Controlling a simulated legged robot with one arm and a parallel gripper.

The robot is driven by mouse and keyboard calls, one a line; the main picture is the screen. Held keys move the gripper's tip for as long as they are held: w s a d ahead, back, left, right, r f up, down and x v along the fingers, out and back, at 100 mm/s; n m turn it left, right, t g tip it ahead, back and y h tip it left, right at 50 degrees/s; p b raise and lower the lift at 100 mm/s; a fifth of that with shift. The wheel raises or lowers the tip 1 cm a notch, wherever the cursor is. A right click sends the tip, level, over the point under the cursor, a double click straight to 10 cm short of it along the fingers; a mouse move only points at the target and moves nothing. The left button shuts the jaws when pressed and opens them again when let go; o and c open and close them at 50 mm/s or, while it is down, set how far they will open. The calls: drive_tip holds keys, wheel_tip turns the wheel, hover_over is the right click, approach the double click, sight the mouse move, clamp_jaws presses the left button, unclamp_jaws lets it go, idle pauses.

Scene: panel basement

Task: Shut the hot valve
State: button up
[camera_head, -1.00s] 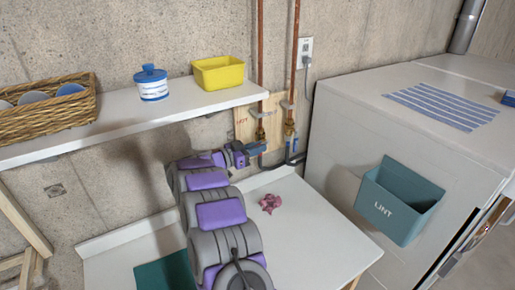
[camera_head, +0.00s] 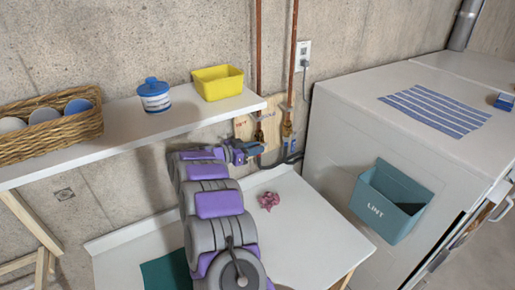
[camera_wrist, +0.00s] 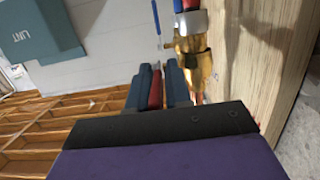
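In the wrist view a red valve handle (camera_wrist: 155,90) stands between the two dark fingers of my gripper (camera_wrist: 158,86) and fills the gap. A brass valve body (camera_wrist: 195,65) is just right of the fingers, beside a wooden board (camera_wrist: 245,65). In the head view my gripper (camera_head: 252,148) reaches the pipes at the wall. The left brass valve (camera_head: 260,132) is next to red lettering on the board (camera_head: 241,127). The right brass valve (camera_head: 287,130) is beside it. The red handle is hidden there.
A white shelf (camera_head: 125,128) with a yellow tub (camera_head: 217,83), canister (camera_head: 154,96) and basket (camera_head: 50,140) is left of the pipes. A white counter (camera_head: 315,215) with a pink crumpled thing (camera_head: 268,201) is below. A white appliance (camera_head: 345,125) with a teal LINT bin (camera_head: 390,205) is right.

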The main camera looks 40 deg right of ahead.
drive_tip(key=o, duration=0.3)
drive_tip(key=shift+a+r, duration=0.1)
drive_tip(key=shift+a, duration=0.4)
drive_tip(key=shift+d, duration=0.1)
drive_tip(key=a+r, duration=0.1)
drive_tip(key=a, duration=0.4)
drive_tip(key=a+r+p, duration=0.1)
drive_tip(key=a, duration=0.5)
drive_tip(key=w+a, duration=0.1)
drive_tip(key=a, duration=0.5)
drive_tip(key=shift+w+a+r, duration=0.1)
drive_tip(key=shift+a+r, duration=0.1)
drive_tip(key=shift+r, duration=0.2)
drive_tip(key=shift+a, duration=0.15)
